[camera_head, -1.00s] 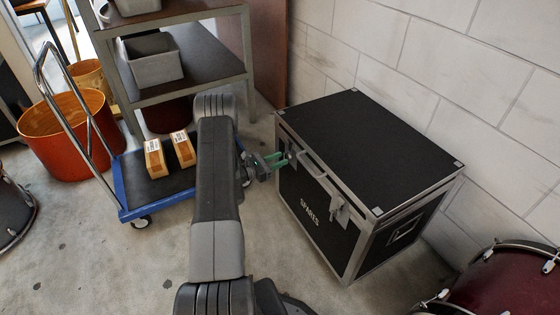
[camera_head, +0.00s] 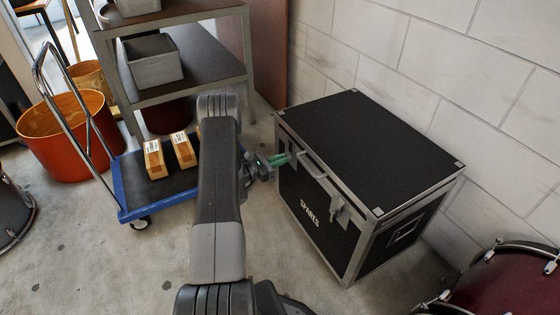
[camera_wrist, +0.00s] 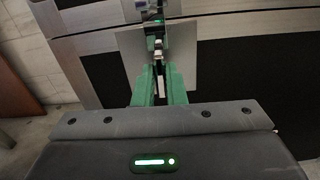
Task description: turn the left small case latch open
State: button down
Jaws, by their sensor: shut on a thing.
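The black case (camera_head: 365,150) with metal edges and the word SPARES on its front stands against the wall. Its left small latch (camera_wrist: 157,46) shows in the wrist view as a narrow metal piece on a silver plate (camera_wrist: 190,60). My gripper (camera_head: 280,159) is at the case's front left, just below the lid edge. In the wrist view its green fingers (camera_wrist: 158,76) are closed on the latch's turning piece, which is partly hidden between them. The right latch (camera_head: 337,206) sits farther along the front, beyond the handle (camera_head: 312,165).
An orange drum (camera_head: 65,140) is at left and a dark red drum (camera_head: 510,285) at lower right. Floor in front of the case is clear.

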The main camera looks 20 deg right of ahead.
jog(key=shift+s+f+m+b, duration=0.1)
jog(key=shift+m+b, duration=1.9)
jog(key=shift+m, duration=0.85)
jog(key=shift+s+f+m+b, duration=0.1)
jog(key=shift+m+b, duration=1.9)
jog(key=shift+m, duration=0.8)
jog(key=shift+s+f+m+b, duration=0.1)
jog(key=shift+m+b, duration=1.9)
jog(key=shift+m, duration=0.85)
jog(key=c, duration=1.5)
grip_release()
jog(key=shift+a, duration=0.1)
jog(key=a+p, duration=0.1)
jog(key=a, duration=0.3)
jog(key=a+p, duration=0.1)
jog(key=a, duration=0.4)
jog(key=s+a+p, duration=0.1)
jog(key=a, duration=0.3)
jog(key=shift+a+p, duration=0.3)
jog(key=shift+p, duration=0.1)
